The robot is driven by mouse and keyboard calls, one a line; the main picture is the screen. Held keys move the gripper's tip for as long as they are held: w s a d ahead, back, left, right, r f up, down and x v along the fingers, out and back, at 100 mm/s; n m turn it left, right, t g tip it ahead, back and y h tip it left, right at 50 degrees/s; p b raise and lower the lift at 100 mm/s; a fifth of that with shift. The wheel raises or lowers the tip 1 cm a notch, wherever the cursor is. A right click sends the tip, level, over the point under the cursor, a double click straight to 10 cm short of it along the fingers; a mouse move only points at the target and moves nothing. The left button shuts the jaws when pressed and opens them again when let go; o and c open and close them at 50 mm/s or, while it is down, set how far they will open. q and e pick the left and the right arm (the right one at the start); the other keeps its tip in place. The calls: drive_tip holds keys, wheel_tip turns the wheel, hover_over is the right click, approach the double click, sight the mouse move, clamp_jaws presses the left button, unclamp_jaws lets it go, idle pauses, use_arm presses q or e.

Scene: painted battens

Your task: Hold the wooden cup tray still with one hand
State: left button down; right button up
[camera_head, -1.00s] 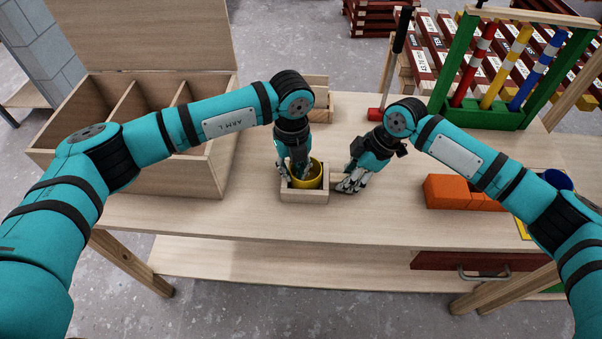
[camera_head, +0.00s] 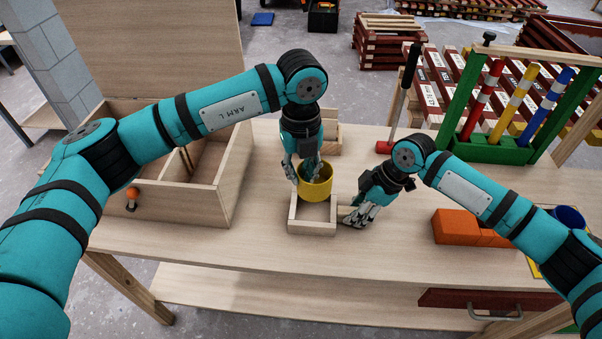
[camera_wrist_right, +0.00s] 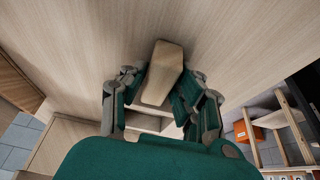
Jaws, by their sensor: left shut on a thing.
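The wooden cup tray (camera_head: 312,229) is a small square open box on the bench, and its inside shows bare. The yellow cup (camera_head: 316,187) is above its back part, tilted a little. My left gripper (camera_head: 305,172) is shut on the cup and holds it from the left and above. My right gripper (camera_head: 360,215) is low at the tray's right side. In the right wrist view, its fingers (camera_wrist_right: 163,88) stand on either side of the tray's wooden handle (camera_wrist_right: 163,75), spread wider than it. Contact between fingers and handle is not clear.
A divided wooden box (camera_head: 224,180) stands at left. Orange blocks (camera_head: 462,227) and a blue cup (camera_head: 569,216) are at right. A green rack (camera_head: 497,152) with coloured rods and a red-based upright tool (camera_head: 386,146) are behind. The bench front is clear.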

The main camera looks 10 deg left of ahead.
drive_tip(key=o, duration=0.4)
drive_tip(key=v, duration=1.2)
